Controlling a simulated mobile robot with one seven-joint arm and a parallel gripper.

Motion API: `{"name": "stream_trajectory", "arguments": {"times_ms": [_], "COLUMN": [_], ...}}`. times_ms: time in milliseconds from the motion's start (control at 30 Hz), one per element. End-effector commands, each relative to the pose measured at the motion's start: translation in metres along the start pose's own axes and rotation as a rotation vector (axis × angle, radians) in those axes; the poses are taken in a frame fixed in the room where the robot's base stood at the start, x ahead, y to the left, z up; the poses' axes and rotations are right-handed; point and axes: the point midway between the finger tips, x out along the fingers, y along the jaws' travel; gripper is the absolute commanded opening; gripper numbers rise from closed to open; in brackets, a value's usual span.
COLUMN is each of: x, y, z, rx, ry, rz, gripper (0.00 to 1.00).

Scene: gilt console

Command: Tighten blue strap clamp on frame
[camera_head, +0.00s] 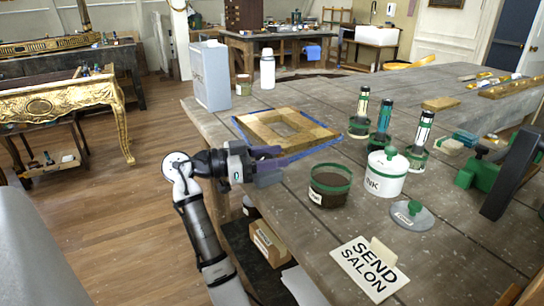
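A wooden frame (257,127), square with an open middle, lies flat on the grey workbench. A thin blue strap (323,147) shows along its edges, on or near the bench top. I cannot tell how tightly the strap sits against the wood, and I cannot make out its clamp or buckle. My gripper (279,164) is at the bench's near left edge, just in front of the frame's near side. Its two dark fingers are apart, with nothing visible between them. The gripper hides part of the near strap.
A dark open jar (329,192), a white INK pot (385,180) and a grey lid (411,217) stand right of my gripper. Several green-banded bottles (383,118) stand behind them. A grey canister (211,80) is at back left. A SEND SALON card (358,272) lies in front.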

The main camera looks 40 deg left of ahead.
Motion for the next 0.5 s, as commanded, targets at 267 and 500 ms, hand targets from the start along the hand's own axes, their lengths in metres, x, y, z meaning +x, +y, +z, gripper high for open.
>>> {"name": "stream_trajectory", "arguments": {"times_ms": [267,500], "x": [0.0000,-0.0093], "y": [-0.0001,-0.0006], "z": [-0.0001,0.0005], "rx": [0.000,0.000], "ry": [0.001,0.001], "rz": [-0.001,-0.003], "gripper": [0.59,0.59]}}
